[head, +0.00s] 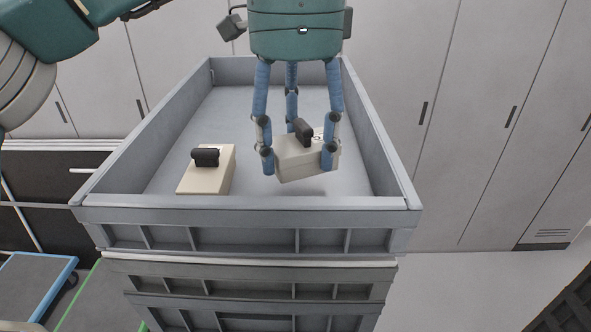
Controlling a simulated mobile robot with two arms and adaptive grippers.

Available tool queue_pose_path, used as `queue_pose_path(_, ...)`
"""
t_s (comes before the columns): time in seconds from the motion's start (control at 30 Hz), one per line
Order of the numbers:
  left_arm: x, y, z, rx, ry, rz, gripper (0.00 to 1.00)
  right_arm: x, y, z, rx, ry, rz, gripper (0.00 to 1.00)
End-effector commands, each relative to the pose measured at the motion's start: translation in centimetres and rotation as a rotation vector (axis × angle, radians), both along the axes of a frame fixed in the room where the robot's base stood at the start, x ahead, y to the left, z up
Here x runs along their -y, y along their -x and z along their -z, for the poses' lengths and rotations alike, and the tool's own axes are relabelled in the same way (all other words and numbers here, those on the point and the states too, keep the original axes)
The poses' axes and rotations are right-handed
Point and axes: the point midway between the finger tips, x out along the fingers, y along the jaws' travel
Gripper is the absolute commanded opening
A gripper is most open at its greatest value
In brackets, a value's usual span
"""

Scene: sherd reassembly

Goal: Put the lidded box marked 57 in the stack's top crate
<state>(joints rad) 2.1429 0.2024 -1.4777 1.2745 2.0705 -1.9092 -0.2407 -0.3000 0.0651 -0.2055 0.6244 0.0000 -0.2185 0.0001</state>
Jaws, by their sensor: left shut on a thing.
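My left gripper (297,160) hangs into the top crate (250,217) of the stack from above. Its blue fingers are shut on a pale lidded box (309,165) with a dark handle. The box is slightly tilted, and a shadow below it suggests that it is just above the crate floor. Its number cannot be read. A second pale lidded box (207,178) with a dark handle lies in the crate to the left, apart from the held one. My right gripper is not in view.
More grey crates (250,282) are stacked below the top one. Bare crate floor lies behind both boxes. Pale cabinets (440,120) stand behind and to the right. A blue-edged platform (35,285) is on the floor at lower left.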

Motion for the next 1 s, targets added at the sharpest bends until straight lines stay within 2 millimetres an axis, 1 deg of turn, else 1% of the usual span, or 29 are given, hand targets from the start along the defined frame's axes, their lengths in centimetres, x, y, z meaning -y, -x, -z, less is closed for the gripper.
queue_pose_path(0.07,-0.1,0.0,0.7,-0.002,-0.002,0.000,0.23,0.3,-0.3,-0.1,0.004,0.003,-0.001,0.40)
queue_pose_path(0.2,-0.1,0.0,2.8,-0.002,-0.002,0.001,0.23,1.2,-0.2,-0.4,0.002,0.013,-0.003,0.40)
queue_pose_path(0.3,-0.1,0.0,3.7,-0.002,-0.001,0.000,0.23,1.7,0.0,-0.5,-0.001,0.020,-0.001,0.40)
queue_pose_path(0.43,0.0,0.0,4.0,-0.002,0.000,0.000,0.23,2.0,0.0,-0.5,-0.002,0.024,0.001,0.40)
queue_pose_path(0.7,0.0,0.0,4.3,-0.003,-0.001,0.001,0.23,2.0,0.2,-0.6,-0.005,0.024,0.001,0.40)
queue_pose_path(0.73,0.0,0.0,4.3,-0.003,-0.001,0.001,0.62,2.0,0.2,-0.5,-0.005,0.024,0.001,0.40)
queue_pose_path(0.8,0.0,0.0,4.3,-0.002,-0.001,0.000,0.75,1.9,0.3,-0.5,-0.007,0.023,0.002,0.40)
queue_pose_path(1.0,0.0,0.0,4.2,-0.002,-0.001,0.001,0.75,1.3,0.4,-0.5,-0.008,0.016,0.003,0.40)
